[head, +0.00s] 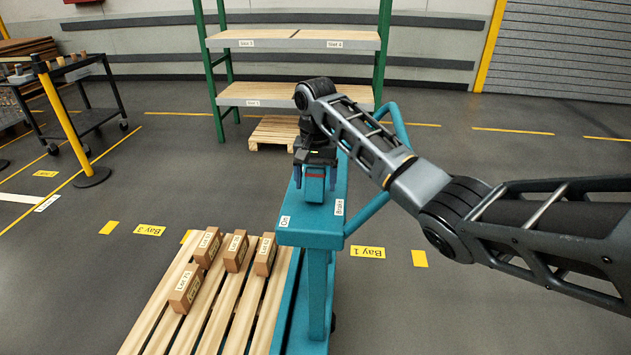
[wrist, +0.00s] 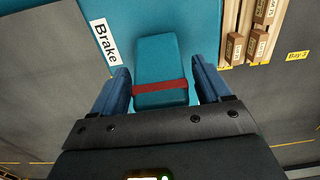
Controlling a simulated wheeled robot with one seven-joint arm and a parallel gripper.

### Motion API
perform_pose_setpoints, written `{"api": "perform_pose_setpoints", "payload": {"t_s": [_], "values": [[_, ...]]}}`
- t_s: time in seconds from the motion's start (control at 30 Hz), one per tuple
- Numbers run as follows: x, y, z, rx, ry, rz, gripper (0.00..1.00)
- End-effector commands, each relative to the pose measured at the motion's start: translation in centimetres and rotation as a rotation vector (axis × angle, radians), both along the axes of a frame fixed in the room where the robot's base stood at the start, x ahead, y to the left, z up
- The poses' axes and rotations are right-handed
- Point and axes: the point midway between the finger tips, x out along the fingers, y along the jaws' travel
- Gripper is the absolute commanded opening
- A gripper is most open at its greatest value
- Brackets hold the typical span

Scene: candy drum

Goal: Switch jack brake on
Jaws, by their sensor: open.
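The teal jack (head: 317,240) stands in the middle, with labels reading "On" and "Brake" on its top. The brake (head: 314,187) is a teal block with a red band on that top. In the wrist view the brake block (wrist: 160,70) sits between the two blue fingers, its red band near the fingertips. My gripper (wrist: 160,88) is open, with a finger on either side of the block and a visible gap at each side. In the head view my gripper (head: 315,185) points down over the block and hides part of it.
A wooden pallet (head: 150,328) with several labelled cartons (head: 208,247) is at the jack's left. A green-framed shelf (head: 290,95) stands behind, with a small pallet (head: 272,133) at its foot. A dark cart (head: 95,115) and yellow post (head: 65,125) are at left. Open floor lies right.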

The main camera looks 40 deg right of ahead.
Motion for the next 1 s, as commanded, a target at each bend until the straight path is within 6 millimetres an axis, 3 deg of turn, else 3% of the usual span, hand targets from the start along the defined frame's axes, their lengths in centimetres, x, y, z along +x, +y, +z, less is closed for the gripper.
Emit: {"api": "perform_pose_setpoints", "payload": {"t_s": [0.37, 1.0], "values": [[0.02, 0.02, -0.69, 0.000, -0.001, 0.001, 0.77], [0.02, -0.01, -0.64, 0.000, -0.001, 0.000, 0.15]]}}
